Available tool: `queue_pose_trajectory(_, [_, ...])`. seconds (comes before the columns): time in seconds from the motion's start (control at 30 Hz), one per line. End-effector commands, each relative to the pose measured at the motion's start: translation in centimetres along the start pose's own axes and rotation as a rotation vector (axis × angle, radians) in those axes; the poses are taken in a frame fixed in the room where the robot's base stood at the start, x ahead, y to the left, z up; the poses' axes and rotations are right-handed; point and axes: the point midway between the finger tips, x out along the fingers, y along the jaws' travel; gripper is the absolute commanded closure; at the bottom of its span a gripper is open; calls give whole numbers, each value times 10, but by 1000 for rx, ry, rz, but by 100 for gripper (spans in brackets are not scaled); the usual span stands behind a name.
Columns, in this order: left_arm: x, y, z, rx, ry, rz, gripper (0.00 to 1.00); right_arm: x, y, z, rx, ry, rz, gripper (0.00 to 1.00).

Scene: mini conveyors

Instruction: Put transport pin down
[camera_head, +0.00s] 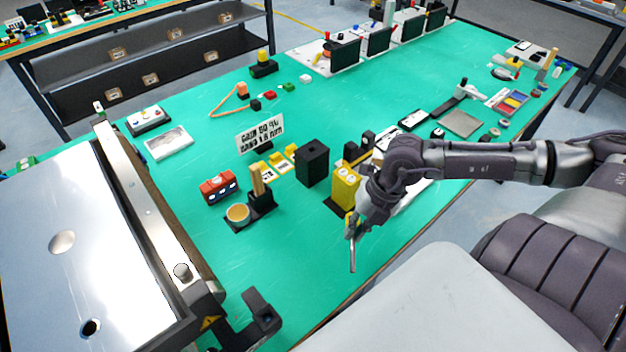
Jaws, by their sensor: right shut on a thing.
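My right gripper (357,226) is above the green table near its front edge, in front of a yellow block (346,187). It is shut on a thin grey pin (352,256), which points down from the fingers. The fingertips are small and partly hidden by the wrist, so the exact grip is hard to see. I cannot tell whether the pin's lower end touches the table. My left gripper is not in view.
A black box (312,163), a holder with an orange cup (238,214) and a red block (218,187) stand left of the gripper. A large metal conveyor (150,215) fills the left side. The green tabletop (300,265) is bare at front centre.

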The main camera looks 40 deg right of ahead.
Motion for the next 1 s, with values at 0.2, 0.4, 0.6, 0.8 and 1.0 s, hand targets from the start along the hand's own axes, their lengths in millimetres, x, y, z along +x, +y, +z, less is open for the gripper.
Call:
queue_pose_trajectory(0.2, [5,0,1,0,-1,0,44,18,19,9,1,-2,11,100])
queue_pose_trajectory(0.4, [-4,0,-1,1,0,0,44,46,48,20,0,3,9,100])
queue_pose_trajectory(0.6, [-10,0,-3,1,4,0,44,73,68,32,-1,2,3,100])
queue_pose_trajectory(0.8, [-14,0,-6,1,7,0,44,88,69,34,-2,4,-3,100])
queue_pose_trajectory(1.0, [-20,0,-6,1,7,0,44,114,60,36,-2,3,-2,100])
